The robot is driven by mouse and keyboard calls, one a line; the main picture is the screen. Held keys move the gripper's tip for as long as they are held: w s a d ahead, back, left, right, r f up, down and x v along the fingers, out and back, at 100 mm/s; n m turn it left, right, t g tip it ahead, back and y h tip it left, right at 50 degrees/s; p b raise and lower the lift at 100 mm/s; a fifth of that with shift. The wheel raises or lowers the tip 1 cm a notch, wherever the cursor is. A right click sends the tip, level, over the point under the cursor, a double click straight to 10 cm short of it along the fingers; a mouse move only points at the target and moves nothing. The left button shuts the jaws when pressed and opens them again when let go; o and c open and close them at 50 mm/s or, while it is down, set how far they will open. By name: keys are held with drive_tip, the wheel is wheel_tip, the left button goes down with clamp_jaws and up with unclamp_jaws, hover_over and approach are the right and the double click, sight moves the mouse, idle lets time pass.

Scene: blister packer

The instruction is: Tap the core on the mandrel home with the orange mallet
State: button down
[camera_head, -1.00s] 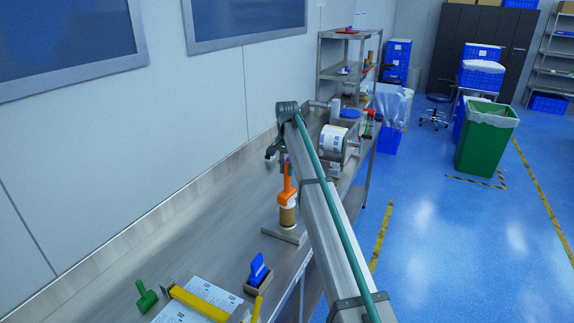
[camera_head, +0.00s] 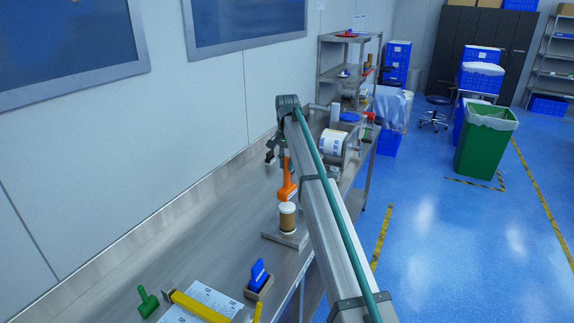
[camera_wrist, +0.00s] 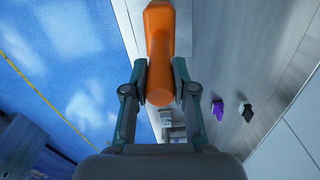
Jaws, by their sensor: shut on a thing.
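The orange mallet (camera_head: 287,186) shows in the head view just behind and above the core. In the wrist view the mallet (camera_wrist: 158,35) stretches away from between the fingers. My gripper (camera_wrist: 159,78) is shut on its handle; in the head view my gripper (camera_head: 277,155) is partly hidden by my arm. The brown core (camera_head: 287,219), with a white top, stands upright on a flat metal base on the bench. The mandrel inside it cannot be told apart. The mallet looks apart from the core, though the gap in depth is hard to judge.
A blue-handled tool (camera_head: 258,275), a green-handled tool (camera_head: 147,301) and a yellow bar (camera_head: 198,306) lie at the near bench end. A machine with a white roll (camera_head: 333,143) stands beyond. Purple (camera_wrist: 218,109) and black (camera_wrist: 247,111) items show in the wrist view.

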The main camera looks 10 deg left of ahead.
wheel_tip(320, 180, down, 5)
drive_tip(key=shift+f+b, duration=0.2)
drive_tip(key=shift+b, duration=0.6)
drive_tip(key=shift+r, duration=0.1)
drive_tip(key=shift+r+p, duration=1)
drive_tip(key=shift+r, duration=1.35)
drive_tip(key=shift+r+p, duration=0.7)
drive_tip(key=shift+r, duration=1.7)
drive_tip(key=shift+n, duration=0.5)
